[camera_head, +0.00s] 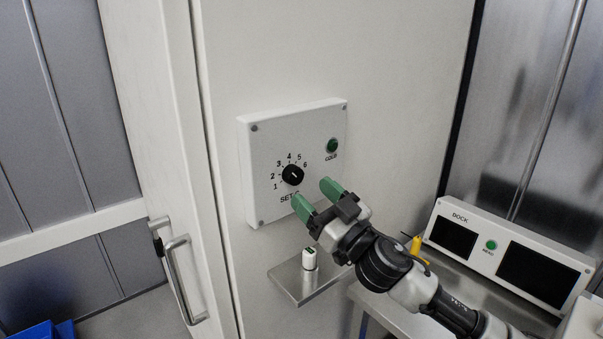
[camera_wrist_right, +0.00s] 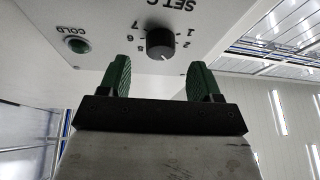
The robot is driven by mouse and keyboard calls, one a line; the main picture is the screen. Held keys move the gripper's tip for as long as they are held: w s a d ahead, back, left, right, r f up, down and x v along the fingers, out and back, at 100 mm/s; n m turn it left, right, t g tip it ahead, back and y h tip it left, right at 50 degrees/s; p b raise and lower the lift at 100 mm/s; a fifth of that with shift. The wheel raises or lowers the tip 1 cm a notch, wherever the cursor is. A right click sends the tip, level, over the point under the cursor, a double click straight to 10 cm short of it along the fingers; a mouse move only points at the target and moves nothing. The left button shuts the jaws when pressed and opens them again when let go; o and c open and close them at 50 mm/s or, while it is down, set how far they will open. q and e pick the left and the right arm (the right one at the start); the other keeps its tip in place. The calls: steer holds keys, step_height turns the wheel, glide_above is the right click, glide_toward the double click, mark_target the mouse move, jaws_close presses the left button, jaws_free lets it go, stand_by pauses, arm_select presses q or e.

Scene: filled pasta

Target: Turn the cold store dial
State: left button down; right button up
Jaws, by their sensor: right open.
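The black cold store dial (camera_head: 292,174) sits on a white panel (camera_head: 262,147) fixed to the pale wall, with numbers printed around it. In the right wrist view the dial (camera_wrist_right: 160,44) lies beyond the fingertips, between them, upside down to the print. A white pointer mark shows on it. My right gripper (camera_head: 317,196) has green fingers, open and empty, just below and right of the dial. It also shows in the right wrist view (camera_wrist_right: 156,78), apart from the dial. My left gripper is out of view.
A green COLD lamp (camera_head: 332,146) is on the panel. Below, a small metal shelf (camera_head: 290,284) holds a white cylinder (camera_head: 309,258). A DOCK unit (camera_head: 510,255) stands at right, near a yellow object (camera_head: 417,246). A door handle (camera_head: 180,280) juts out at left.

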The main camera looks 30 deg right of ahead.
mark_target(297, 179)
steer(key=p+x, duration=0.1)
steer(key=x, duration=0.2)
steer(key=shift+w+r, duration=0.15)
steer(key=shift+r, duration=0.05)
steer(key=shift+w+a, duration=0.1)
steer(key=shift+w, duration=0.25)
steer(key=shift+c, duration=0.2)
steer(key=c, duration=0.9)
